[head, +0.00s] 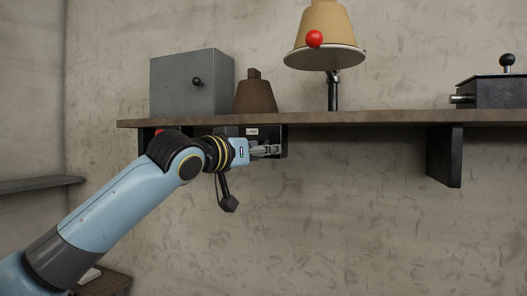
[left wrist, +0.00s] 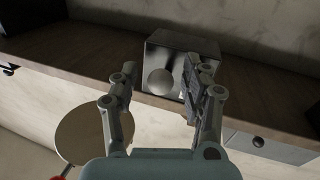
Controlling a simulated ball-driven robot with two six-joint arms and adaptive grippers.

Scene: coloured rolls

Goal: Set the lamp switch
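The lamp (head: 323,22) stands on the shelf, with a tan shade and a dark stem; a red ball (head: 314,39) shows in front of its shade. A dark switch box (head: 274,132) with a small pale label hangs at the shelf's underside. My left gripper (head: 268,150) is at this box and covers part of its front. In the left wrist view, my open left gripper (left wrist: 160,74) has its fingers apart on either side of a grey box face with a round part (left wrist: 160,80). I cannot tell whether they touch it. My right gripper is not in view.
The wooden shelf (head: 390,117) runs above my left gripper, with a black bracket (head: 444,157) at right. A grey box (head: 180,82), a brown weight-like object (head: 255,96) and a dark box with a knob (head: 492,92) stand on it. The wall below is clear.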

